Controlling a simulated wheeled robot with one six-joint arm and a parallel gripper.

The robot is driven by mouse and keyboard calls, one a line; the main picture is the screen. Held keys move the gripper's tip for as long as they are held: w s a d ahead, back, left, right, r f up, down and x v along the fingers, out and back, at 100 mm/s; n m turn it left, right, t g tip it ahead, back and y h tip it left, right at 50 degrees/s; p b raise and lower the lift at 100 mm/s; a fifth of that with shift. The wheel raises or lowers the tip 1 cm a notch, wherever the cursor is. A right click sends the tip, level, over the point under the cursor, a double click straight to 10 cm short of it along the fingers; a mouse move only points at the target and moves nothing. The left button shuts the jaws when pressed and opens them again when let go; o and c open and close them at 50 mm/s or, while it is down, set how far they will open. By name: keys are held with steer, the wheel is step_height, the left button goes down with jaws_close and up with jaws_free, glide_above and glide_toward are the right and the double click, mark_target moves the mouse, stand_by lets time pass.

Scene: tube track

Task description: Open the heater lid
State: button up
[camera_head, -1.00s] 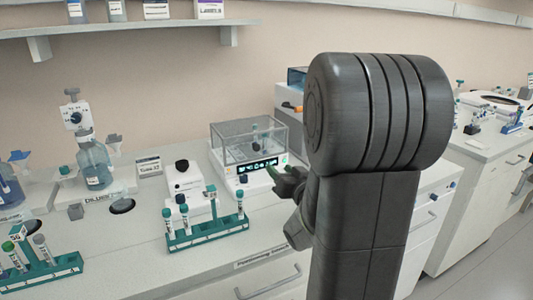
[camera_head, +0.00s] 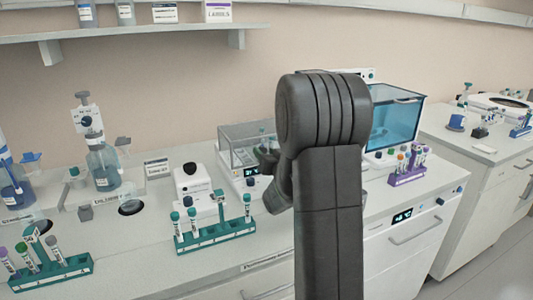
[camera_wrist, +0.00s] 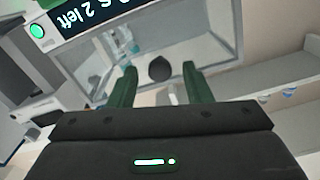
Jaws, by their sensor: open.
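A clear-walled box with a pale base and lit display (camera_head: 238,150) stands behind my arm in the head view; I take it to be the heater, but cannot be sure. In the wrist view its clear box (camera_wrist: 205,35) and display (camera_wrist: 95,20) fill the upper part, with the lettering upside down. My gripper (camera_wrist: 158,78) has two green fingers spread apart with nothing held. A dark round knob (camera_wrist: 160,69) shows between the fingertips; I cannot tell whether they touch it. In the head view my gripper (camera_head: 267,165) is mostly hidden by my arm.
A blue clear-lidded box (camera_head: 398,120) and a purple tube rack (camera_head: 408,176) stand on the right. A white device with a black knob (camera_head: 190,180) and a green tube rack (camera_head: 215,235) stand left of my arm. Bottles and another green rack (camera_head: 52,272) are farther left.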

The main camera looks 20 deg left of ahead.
jaws_close()
steer(key=shift+r, duration=0.1)
